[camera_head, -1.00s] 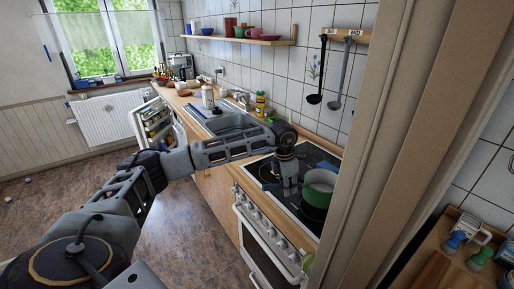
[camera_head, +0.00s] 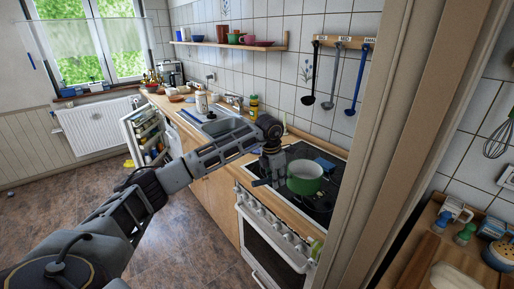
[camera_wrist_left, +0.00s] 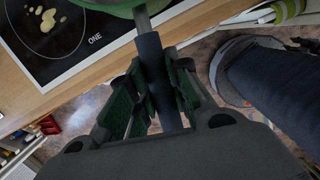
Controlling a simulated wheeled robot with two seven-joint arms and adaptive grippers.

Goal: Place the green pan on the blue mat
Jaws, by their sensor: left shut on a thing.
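The green pan (camera_head: 306,183) is over the black cooktop, its dark handle pointing left. My left gripper (camera_head: 272,174) is at the handle. In the left wrist view, the fingers of my left gripper (camera_wrist_left: 160,95) are closed around the dark handle (camera_wrist_left: 152,58), and the pan's green rim (camera_wrist_left: 112,8) shows at the top edge. I cannot tell whether the pan touches the cooktop. A small flat blue piece (camera_head: 325,163) shows behind the pan; I cannot tell whether it is the blue mat. My right gripper is not in view.
The black cooktop (camera_head: 330,152) sits above a white oven (camera_head: 268,242). The sink (camera_head: 222,125) and a yellow bottle (camera_head: 254,106) are further along the counter. Ladles (camera_head: 334,85) hang on the wall. A door frame (camera_head: 385,140) stands close on the right. The fridge door (camera_head: 142,138) is open.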

